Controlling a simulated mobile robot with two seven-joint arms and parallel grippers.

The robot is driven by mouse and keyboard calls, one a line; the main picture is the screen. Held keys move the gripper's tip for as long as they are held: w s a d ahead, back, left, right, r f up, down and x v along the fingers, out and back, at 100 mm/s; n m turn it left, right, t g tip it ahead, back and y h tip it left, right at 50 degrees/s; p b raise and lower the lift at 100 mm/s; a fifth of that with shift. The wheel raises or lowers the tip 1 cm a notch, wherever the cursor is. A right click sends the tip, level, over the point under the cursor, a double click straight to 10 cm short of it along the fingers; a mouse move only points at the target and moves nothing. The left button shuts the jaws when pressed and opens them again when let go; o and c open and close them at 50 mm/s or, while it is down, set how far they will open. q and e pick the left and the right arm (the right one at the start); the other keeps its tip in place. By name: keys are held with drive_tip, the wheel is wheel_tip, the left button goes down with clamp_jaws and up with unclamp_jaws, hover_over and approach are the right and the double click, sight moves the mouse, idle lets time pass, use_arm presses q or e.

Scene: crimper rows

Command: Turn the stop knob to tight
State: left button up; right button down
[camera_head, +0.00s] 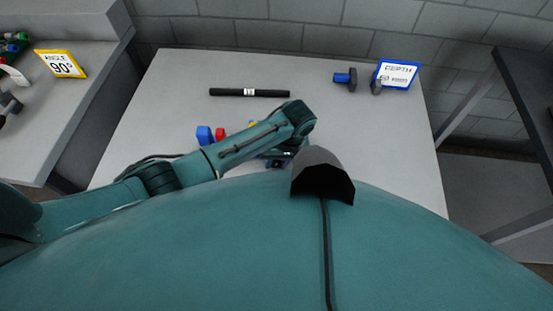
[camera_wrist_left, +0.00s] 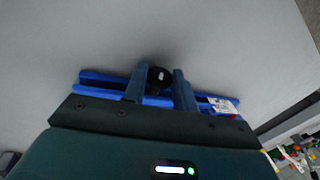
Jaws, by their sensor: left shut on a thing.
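The stop knob (camera_wrist_left: 160,76) is black and round with a small white mark, in the left wrist view. It sits at a blue tool (camera_wrist_left: 100,83) made of long blue bars on the grey table. My left gripper (camera_wrist_left: 159,84) has one finger on each side of the knob and is shut on it. In the head view the tool is mostly hidden under my left arm; a blue end (camera_head: 205,135) and a red part (camera_head: 220,134) show. My left fingers are hidden there. My right gripper is not in view.
A black rod (camera_head: 235,92) with a white band lies on the table (camera_head: 180,75). A blue-and-black piece (camera_head: 345,79) and a dark piece (camera_head: 377,87) stand near a blue-framed depth sign (camera_head: 397,74). A yellow angle sign (camera_head: 60,63) reads 90° on the left bench.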

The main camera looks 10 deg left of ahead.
use_arm(q)
drive_tip(key=o, duration=1)
drive_tip(key=shift+c, duration=0.2)
drive_tip(key=shift+r, duration=0.1)
drive_tip(key=v, duration=1.3)
